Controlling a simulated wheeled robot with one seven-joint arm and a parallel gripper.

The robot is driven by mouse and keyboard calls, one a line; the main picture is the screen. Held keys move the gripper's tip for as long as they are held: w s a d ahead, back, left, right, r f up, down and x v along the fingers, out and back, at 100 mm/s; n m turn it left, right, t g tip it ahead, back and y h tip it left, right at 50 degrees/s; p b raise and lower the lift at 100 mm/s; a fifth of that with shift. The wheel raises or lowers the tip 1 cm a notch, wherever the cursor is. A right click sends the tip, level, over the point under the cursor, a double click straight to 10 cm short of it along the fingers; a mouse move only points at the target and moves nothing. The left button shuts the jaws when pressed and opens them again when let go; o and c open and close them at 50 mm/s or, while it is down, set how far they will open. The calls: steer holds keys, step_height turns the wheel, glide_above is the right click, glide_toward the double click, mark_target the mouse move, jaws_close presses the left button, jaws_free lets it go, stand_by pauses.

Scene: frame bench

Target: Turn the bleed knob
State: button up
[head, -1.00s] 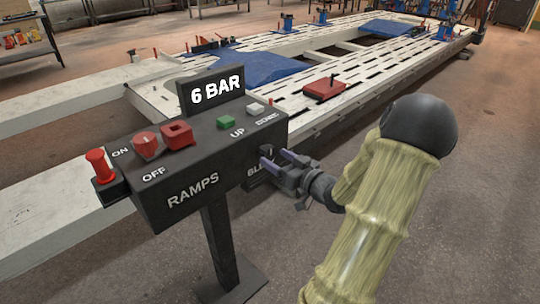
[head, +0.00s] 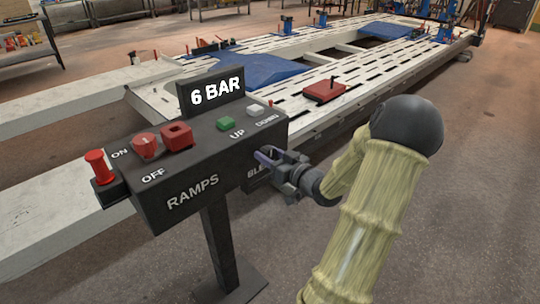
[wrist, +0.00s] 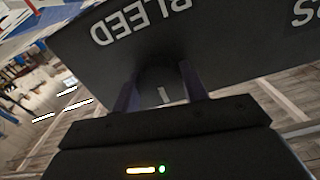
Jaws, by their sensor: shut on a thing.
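The bleed knob is a dark round knob with a pale index mark, on the right end of the black RAMPS control box (head: 215,160). In the wrist view the knob (wrist: 160,84) sits between the two fingers, below the upside-down word BLEED. My gripper (head: 265,158) is at that end of the box, and its fingers are shut on the knob. In the head view the fingers mostly hide the knob and part of its label. The display (head: 216,91) on top of the box reads 6 BAR.
The box top carries a red ON/OFF knob (head: 144,146), a red square part (head: 177,135), a green UP button (head: 225,124) and a white DOWN button (head: 255,109). A red plunger (head: 98,165) stands at the left end. The long white frame bench (head: 340,100) lies behind.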

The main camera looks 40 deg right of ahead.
steer(key=shift+f+n, duration=0.1)
steer(key=shift+n, duration=0.2)
steer(key=n+b, duration=0.3)
steer(key=n, duration=0.1)
steer(key=shift+f+b, duration=0.15)
steer(key=shift+b, duration=0.15)
steer(key=n+b, duration=0.4)
steer(key=shift+n, duration=0.3)
steer(key=n+b, duration=0.5)
steer(key=b, duration=0.1)
steer(key=shift+b, duration=0.3)
steer(key=shift+n+b, duration=1.15)
steer(key=shift+n, duration=0.15)
steer(key=o, duration=1)
steer(key=shift+r, duration=0.2)
steer(key=shift+s, duration=0.1)
